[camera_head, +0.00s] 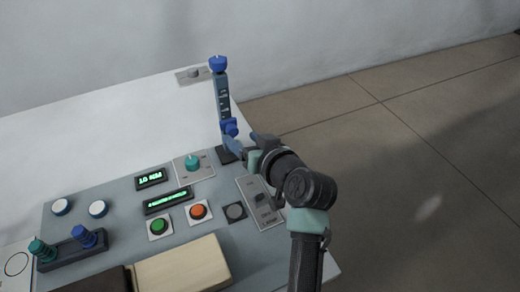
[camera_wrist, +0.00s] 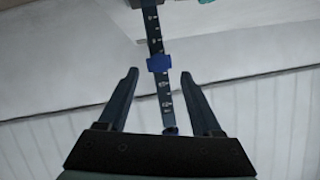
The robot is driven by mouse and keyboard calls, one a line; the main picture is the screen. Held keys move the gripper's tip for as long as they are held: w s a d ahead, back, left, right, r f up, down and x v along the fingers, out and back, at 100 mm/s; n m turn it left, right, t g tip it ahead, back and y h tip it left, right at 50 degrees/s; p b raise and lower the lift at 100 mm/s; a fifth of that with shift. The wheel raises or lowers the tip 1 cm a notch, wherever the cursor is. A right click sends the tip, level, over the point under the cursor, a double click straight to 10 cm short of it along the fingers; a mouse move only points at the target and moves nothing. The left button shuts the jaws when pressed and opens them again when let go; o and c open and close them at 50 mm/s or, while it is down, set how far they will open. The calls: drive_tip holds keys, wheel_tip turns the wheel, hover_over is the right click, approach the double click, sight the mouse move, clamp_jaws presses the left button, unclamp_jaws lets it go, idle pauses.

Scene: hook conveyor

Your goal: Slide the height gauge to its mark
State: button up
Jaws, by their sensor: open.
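The height gauge is an upright dark scale post (camera_head: 222,97) with pale marks and a blue cap (camera_head: 218,64), standing on a dark base at the panel's far right. Its blue slider (camera_head: 229,126) sits low on the post. My gripper (camera_head: 243,141) is beside the lower post, close to the slider. In the wrist view the blue slider (camera_wrist: 159,63) lies just beyond the open fingertips of my gripper (camera_wrist: 159,76), roughly midway between them. The scale (camera_wrist: 164,92) runs down between the fingers. Neither finger visibly touches it. The target mark cannot be made out.
Left of the gauge are a teal knob (camera_head: 192,162), green-lit displays (camera_head: 167,200), and green (camera_head: 159,225) and orange (camera_head: 198,211) buttons. A lever plate (camera_head: 260,204) lies below my wrist. Open floor lies to the right.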

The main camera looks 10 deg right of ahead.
drive_tip(key=v, duration=0.8)
drive_tip(key=shift+s, duration=0.25)
drive_tip(key=shift+d+r, duration=0.1)
